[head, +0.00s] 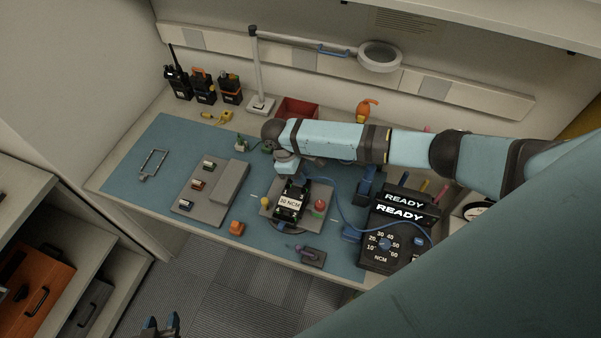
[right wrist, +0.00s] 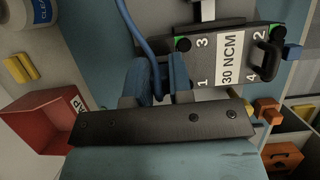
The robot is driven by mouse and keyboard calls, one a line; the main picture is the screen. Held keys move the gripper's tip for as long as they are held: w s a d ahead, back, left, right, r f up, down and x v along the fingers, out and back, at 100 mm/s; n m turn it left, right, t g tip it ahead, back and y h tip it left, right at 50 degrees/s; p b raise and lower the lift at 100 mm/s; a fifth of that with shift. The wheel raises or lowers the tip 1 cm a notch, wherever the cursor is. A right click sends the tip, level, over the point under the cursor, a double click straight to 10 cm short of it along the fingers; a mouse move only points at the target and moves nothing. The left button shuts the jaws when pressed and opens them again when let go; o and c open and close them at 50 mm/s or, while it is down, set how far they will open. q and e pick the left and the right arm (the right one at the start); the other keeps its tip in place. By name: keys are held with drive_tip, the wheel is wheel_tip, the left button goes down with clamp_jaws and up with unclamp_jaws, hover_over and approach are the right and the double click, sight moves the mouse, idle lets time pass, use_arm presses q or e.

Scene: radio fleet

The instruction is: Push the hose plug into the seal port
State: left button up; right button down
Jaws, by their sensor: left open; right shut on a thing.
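My right gripper (right wrist: 160,82) is shut, with a blue hose (right wrist: 136,30) running between its fingers. The plug end is hidden in the jaws. In the head view the right arm hangs over the far end of a black unit labelled 30 NCM (head: 289,206). The unit sits on a grey fixture plate (head: 318,226), and its label also shows in the right wrist view (right wrist: 232,67). I cannot make out the seal port. I cannot tell whether the plug touches the unit. My left gripper (head: 162,326) is open and empty, low at the picture's bottom edge, off the table.
The hose loops right toward a black box reading READY (head: 398,238). A grey block tray (head: 210,190) stands left on the blue mat (head: 150,140). A red bin (head: 297,108), a magnifier lamp (head: 379,56) and several radios (head: 203,88) stand behind.

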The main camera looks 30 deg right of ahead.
drive_tip(key=shift+f, duration=0.4)
idle(0.5)
drive_tip(key=shift+c, duration=2.4)
unclamp_jaws()
drive_tip(key=shift+r, duration=2.5)
